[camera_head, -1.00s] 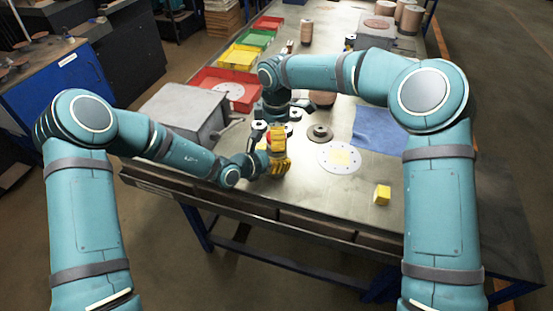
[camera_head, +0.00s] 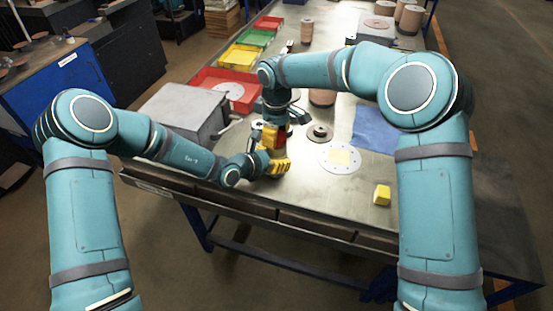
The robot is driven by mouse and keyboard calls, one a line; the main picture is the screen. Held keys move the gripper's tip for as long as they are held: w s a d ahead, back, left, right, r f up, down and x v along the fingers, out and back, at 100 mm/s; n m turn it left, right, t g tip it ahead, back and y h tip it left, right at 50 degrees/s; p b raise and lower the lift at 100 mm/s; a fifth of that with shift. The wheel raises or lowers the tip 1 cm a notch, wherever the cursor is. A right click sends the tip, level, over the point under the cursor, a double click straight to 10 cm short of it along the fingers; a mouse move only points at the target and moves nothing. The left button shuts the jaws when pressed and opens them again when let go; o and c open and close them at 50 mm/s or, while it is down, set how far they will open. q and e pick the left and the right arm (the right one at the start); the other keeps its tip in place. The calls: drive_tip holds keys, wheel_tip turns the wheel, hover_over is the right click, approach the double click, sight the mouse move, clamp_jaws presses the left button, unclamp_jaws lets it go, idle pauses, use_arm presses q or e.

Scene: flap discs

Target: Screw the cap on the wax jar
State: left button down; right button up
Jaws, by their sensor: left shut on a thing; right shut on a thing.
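My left gripper (camera_head: 277,165) comes in from the left, low over the near part of the bench. It is shut on the wax jar, which is largely hidden. My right gripper (camera_head: 275,128) reaches down from above, directly over the left one, and is shut on the cap. Red and yellow parts (camera_head: 279,141) show between the two grippers. At this size I cannot tell jar, cap and finger parts apart, nor whether cap and jar touch.
A yellow block (camera_head: 382,194) sits near the front edge. A grey box (camera_head: 181,112) and a red tray (camera_head: 229,84) stand left.

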drive_tip(key=o, duration=1.2)
drive_tip(key=shift+o, duration=0.2)
drive_tip(key=shift+r, duration=2.3)
drive_tip(key=shift+o, duration=0.2)
drive_tip(key=shift+r+n, duration=1)
drive_tip(key=shift+r, duration=0.75)
